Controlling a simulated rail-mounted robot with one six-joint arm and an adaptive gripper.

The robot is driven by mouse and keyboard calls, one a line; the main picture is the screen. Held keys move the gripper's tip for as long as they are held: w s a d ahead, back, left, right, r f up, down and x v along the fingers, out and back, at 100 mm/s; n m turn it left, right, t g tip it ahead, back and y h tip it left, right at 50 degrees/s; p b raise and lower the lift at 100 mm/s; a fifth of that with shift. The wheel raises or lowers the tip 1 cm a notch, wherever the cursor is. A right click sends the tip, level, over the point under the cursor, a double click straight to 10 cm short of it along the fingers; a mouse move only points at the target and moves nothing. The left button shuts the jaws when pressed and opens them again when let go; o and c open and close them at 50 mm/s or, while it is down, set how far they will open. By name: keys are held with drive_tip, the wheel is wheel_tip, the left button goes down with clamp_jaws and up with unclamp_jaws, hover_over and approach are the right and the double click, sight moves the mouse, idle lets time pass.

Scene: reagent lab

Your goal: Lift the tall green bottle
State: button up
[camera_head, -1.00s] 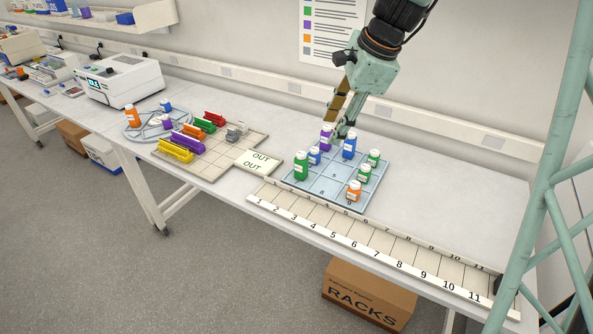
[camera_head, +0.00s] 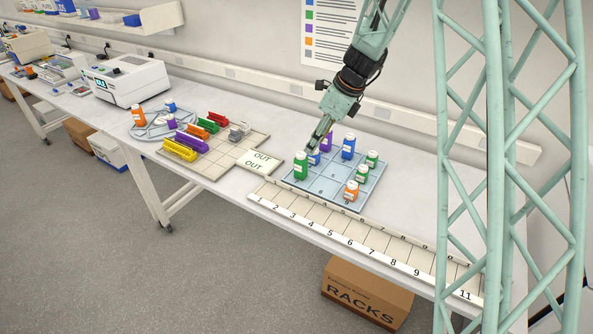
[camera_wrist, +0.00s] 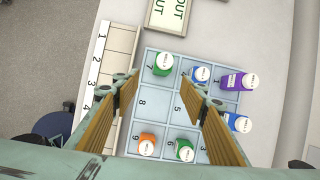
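The tall green bottle (camera_head: 301,167) stands upright with a white cap at the front left of the light blue numbered tray (camera_head: 330,198). In the wrist view the green bottle (camera_wrist: 162,65) is beside cell 7, beyond and roughly between my fingertips. My gripper (camera_head: 313,144) is just above and behind it in the head view. In the wrist view my gripper (camera_wrist: 161,80) is open, its two fingers wide apart with nothing between them. Whether a finger touches the bottle cannot be told.
A short blue bottle (camera_head: 314,158) stands close beside the green one, with a purple bottle (camera_head: 327,142) and a tall blue bottle (camera_head: 348,147) behind. Smaller green bottles and an orange bottle (camera_head: 351,191) stand at the tray's right. A numbered strip (camera_head: 335,229) runs along the front.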

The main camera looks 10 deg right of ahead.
sight(306, 159)
drive_tip(key=shift+w+f+m, duration=0.2)
drive_tip(key=shift+w+f, duration=0.1)
drive_tip(key=shift+f, duration=0.2)
drive_tip(key=shift+w+f+m, duration=0.2)
drive_tip(key=shift+w+f, duration=0.05)
drive_tip(key=shift+f, duration=0.2)
drive_tip(key=shift+f, duration=0.15)
drive_tip(key=shift+b+x, duration=0.45)
drive_tip(key=shift+x, duration=3.75)
drive_tip(key=shift+w+a, duration=0.1)
drive_tip(key=shift+b+x, duration=0.3)
drive_tip(key=shift+x, duration=2.25)
drive_tip(key=shift+a, duration=0.1)
drive_tip(key=shift+c, duration=0.8)
drive_tip(key=c, duration=0.8)
